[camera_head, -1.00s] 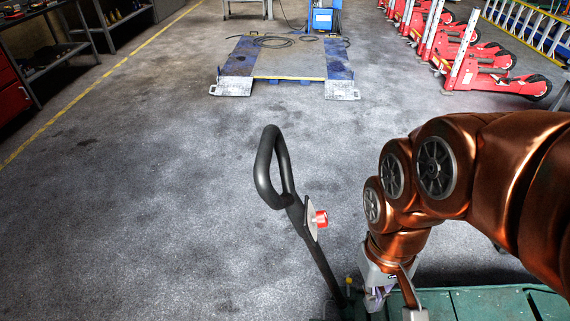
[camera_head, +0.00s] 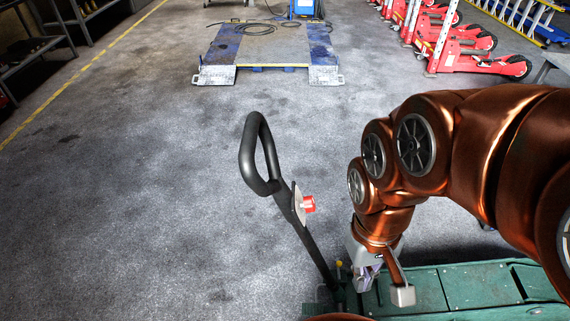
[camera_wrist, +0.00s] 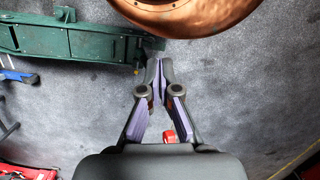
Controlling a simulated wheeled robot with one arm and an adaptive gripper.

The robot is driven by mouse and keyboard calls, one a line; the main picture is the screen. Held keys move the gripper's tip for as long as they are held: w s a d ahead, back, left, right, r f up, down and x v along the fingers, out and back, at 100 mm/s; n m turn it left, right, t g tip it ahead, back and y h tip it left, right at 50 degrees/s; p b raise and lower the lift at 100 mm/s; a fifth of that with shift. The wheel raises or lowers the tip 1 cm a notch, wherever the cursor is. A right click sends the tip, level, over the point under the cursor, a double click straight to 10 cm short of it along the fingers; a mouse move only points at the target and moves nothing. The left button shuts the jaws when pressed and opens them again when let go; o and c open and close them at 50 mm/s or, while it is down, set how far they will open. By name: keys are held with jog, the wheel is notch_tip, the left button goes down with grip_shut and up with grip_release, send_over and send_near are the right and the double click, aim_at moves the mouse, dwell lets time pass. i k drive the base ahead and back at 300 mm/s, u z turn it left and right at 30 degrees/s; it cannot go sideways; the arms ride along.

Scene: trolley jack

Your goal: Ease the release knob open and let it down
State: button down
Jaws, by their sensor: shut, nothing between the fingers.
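The trolley jack has a long green body (camera_head: 455,287) at the lower right and a black handle (camera_head: 315,250) rising at a tilt to a loop grip (camera_head: 248,150). The red release knob (camera_head: 308,204) sticks out from a pale plate on the handle's right side. My gripper (camera_head: 368,280) points down, right of and below the knob, apart from it, close by the jack body in the picture. In the wrist view, my gripper's fingers (camera_wrist: 160,64) meet at the tips with nothing between them. The green body (camera_wrist: 70,42) also shows there, at upper left.
A blue and grey lift platform (camera_head: 265,45) lies on the floor at the back. Red jacks (camera_head: 470,60) stand in a row at the back right, near a yellow ladder (camera_head: 510,25). Dark shelving (camera_head: 30,60) is at far left. The floor between is clear.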

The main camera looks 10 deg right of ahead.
aim_at(309, 204)
jog(key=z, duration=1.2)
jog(key=k, duration=0.85)
jog(key=u, duration=0.8)
jog(key=i, duration=0.5)
